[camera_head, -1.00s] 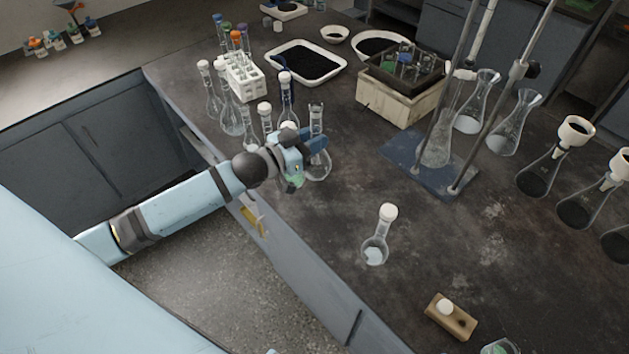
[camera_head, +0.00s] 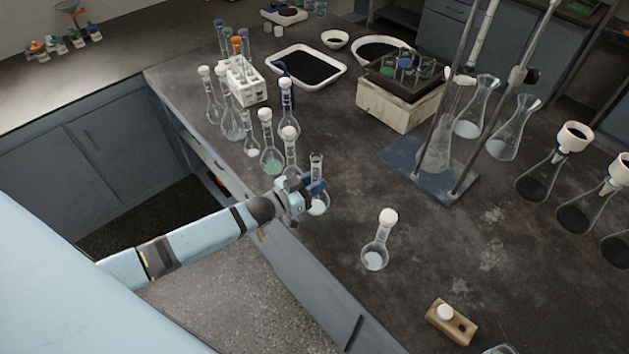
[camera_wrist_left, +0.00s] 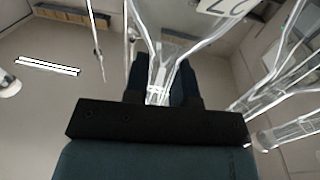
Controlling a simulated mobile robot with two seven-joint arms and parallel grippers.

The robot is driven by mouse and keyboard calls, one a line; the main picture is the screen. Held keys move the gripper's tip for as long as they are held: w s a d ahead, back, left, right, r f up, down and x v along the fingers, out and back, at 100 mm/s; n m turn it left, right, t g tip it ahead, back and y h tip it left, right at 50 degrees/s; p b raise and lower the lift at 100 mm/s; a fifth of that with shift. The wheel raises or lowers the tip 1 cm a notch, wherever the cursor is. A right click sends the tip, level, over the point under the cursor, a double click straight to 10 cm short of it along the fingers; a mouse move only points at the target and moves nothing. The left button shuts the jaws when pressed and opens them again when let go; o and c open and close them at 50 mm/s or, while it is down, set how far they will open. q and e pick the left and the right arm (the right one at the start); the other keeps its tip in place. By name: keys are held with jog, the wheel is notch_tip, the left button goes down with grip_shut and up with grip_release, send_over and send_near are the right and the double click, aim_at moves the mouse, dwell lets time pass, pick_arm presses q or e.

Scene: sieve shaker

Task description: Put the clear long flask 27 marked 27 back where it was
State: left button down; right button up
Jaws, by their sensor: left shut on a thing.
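My left gripper (camera_head: 314,187) is shut on the neck of a clear long flask (camera_head: 316,163), which stands upright with an open, unstoppered top. Its round body (camera_head: 318,207) shows below the fingers, near the front edge of the bench. I cannot tell whether its base touches the bench. In the left wrist view the flask neck (camera_wrist_left: 158,92) sits between the fingers, and a label reading 27 (camera_wrist_left: 222,7) shows at the top edge. My right gripper is not in view.
Several white-stoppered flasks (camera_head: 289,150) stand just behind and left of the held flask. Another stoppered flask (camera_head: 376,257) stands to the right. A wooden block (camera_head: 462,327) holds a white stopper. A stand's blue base (camera_head: 400,160) lies further right. Bench between is clear.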

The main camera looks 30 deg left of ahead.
pick_arm(q)
jog(key=shift+f, duration=0.15)
jog(key=c, duration=0.9)
grip_release()
jog(key=shift+c, duration=0.2)
